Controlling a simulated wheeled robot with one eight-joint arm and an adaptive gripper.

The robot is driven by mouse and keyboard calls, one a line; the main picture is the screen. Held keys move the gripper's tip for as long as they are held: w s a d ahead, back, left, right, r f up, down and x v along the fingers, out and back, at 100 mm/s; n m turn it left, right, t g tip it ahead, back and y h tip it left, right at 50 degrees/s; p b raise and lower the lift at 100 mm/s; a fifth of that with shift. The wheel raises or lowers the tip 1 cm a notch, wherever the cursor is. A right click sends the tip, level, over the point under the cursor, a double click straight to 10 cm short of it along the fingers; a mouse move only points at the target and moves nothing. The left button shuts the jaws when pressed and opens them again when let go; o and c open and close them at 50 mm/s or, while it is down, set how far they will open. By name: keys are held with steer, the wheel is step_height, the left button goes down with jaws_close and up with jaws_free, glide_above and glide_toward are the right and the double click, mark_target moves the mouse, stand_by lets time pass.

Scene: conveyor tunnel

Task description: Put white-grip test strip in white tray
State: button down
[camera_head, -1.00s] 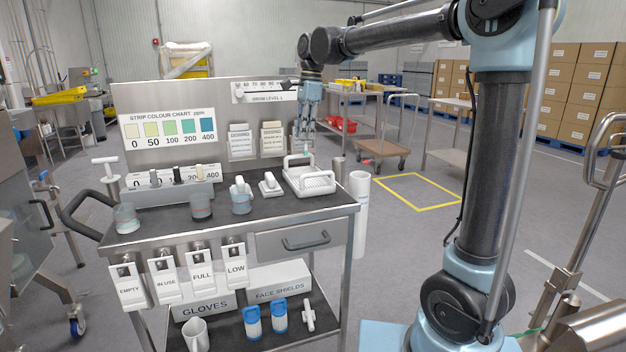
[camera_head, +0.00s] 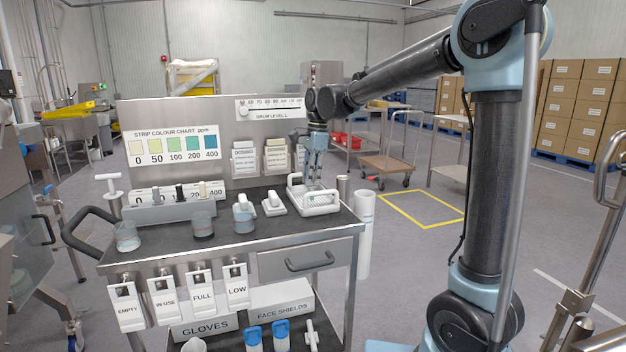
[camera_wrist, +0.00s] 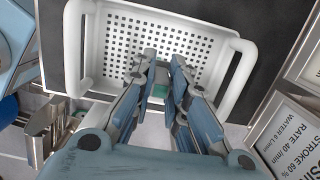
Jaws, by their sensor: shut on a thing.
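The white tray (camera_head: 322,209) is a perforated basket with raised handles at the right end of the cart top. In the wrist view its white wall (camera_wrist: 84,42) and hole-patterned floor fill the upper middle. My gripper (camera_head: 316,178) points down over the tray, its fingertips low at the basket. In the wrist view my gripper (camera_wrist: 163,68) is shut on the test strip, of which only a small pale-green part (camera_wrist: 158,91) shows between the fingers. The strip's white grip is mostly hidden by the fingers. I cannot tell whether the strip touches the tray floor.
A grey rack (camera_head: 170,213) with several strip grips stands at the left of the cart top. The back panel (camera_head: 220,120) with sign holders rises close behind my gripper.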

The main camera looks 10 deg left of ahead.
steer(key=shift+f, duration=0.15)
steer(key=c, duration=1.6)
jaws_free()
step_height(320, 180, up, 12)
steer(key=d, duration=0.1)
steer(key=s+d+f+n, duration=0.2)
steer(key=d+f+n, duration=0.1)
steer(key=d, duration=1)
steer(key=s+d+f+n+t, duration=0.1)
steer(key=s+d+f+n, duration=0.1)
steer(key=s+d+f, duration=0.4)
steer(key=s+d+f+n, duration=0.2)
steer(key=d+f, duration=0.1)
steer(key=d, duration=0.5)
steer(key=s+d+f+n+t, duration=0.1)
steer(key=s+d+f, duration=0.3)
steer(key=d+f, duration=0.15)
steer(key=s+d+f+n, duration=0.1)
steer(key=s+d+f, duration=0.1)
steer(key=s+f, duration=0.1)
steer(key=s+d+f+n, duration=0.1)
steer(key=s+d+f, duration=0.2)
steer(key=f, duration=0.1)
steer(key=s+d+f+n+t+h, duration=0.1)
steer(key=s+d+f+n, duration=0.1)
steer(key=s+f, duration=0.1)
steer(key=shift+s+d+f, duration=0.15)
steer(key=shift+d+f, duration=0.25)
steer(key=shift+f, duration=0.3)
